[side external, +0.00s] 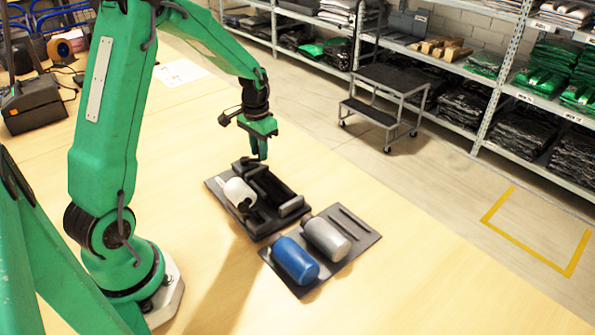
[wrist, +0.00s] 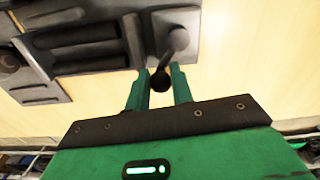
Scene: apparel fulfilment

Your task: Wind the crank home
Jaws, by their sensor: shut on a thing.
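The crank (wrist: 178,40) shows in the wrist view as a short grey arm on the edge of a dark fixture (wrist: 140,45), with a round black knob at its near end. My gripper (wrist: 160,88) is shut on that knob, with one green finger on each side of it. In the side external view my gripper (side external: 258,152) points down at the far end of the black fixture (side external: 215,187). There the crank is small and mostly hidden by the fingers, so its exact angle is hard to tell.
Nearer, a dark rack plate (side external: 355,240) holds a blue cylinder (side external: 295,260) and a grey cylinder (side external: 326,238), beside empty slots. A black printer (side external: 38,103) stands far left. The table (side external: 400,275) right of the rack is clear.

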